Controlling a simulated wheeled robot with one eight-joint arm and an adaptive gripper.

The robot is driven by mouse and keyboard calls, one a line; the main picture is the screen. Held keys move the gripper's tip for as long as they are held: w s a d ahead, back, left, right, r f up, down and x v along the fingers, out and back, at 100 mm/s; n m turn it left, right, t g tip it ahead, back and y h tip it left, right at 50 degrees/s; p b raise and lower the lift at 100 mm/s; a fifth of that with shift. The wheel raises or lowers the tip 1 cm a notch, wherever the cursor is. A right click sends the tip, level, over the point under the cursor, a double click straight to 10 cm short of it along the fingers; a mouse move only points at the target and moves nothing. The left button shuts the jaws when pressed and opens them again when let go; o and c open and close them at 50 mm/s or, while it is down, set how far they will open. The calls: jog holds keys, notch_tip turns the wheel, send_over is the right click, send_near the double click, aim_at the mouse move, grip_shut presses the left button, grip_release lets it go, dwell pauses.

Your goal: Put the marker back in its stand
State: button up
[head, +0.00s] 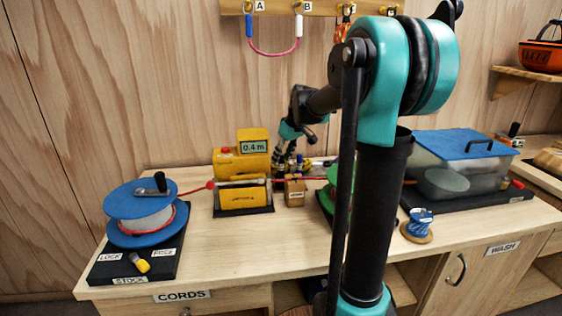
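A small wooden block with a white label (295,193), which looks like the marker stand, sits on the bench right of the yellow meter. My gripper (286,166) points down just behind and above this block, close to the wall. The fingers are small, dark and mixed with other dark shapes, so I cannot tell whether they are open or shut. I cannot pick out the marker for certain; it may be among the dark upright shapes at the fingers.
A yellow length meter (242,165) reads 0.4 m. A blue-flanged reel (140,214) stands left on a black base, with a red cord running right. My arm hides much of a green spool (327,200). A blue-lidded bin (462,165) and small blue spool (420,222) are right.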

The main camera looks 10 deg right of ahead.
jog(key=v, duration=0.9)
jog(key=shift+s+r, duration=0.15)
jog(key=shift+r, duration=0.2)
jog(key=shift+d, duration=0.15)
